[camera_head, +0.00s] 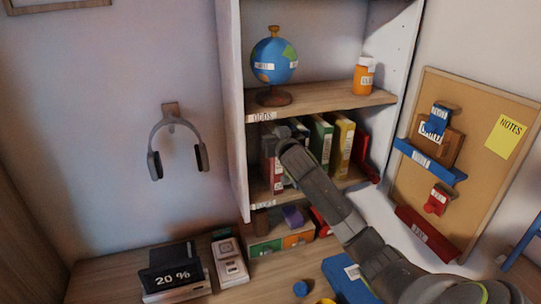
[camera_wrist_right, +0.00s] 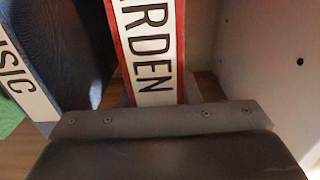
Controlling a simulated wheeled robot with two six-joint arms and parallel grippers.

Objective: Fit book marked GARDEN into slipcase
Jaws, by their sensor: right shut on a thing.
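The book marked GARDEN is red with a white spine label; its letters "ARDEN" fill the top middle of the right wrist view (camera_wrist_right: 150,50). In the head view a red book with a white label (camera_head: 268,165), likely the same one, stands at the left end of the book shelf. My right gripper (camera_head: 283,140) reaches into that shelf and is shut on the GARDEN book; its arm hides part of the row. The fingertips are hard to make out. I cannot pick out the slipcase with certainty. My left gripper is not in view.
A dark book marked MUSIC (camera_wrist_right: 35,60) stands beside GARDEN, with a pale side panel (camera_wrist_right: 270,60) on the other side. Green and yellow books (camera_head: 341,146) stand to the right. A globe (camera_head: 273,62) and orange bottle (camera_head: 364,76) are above. A blue box (camera_head: 346,277) lies on the desk.

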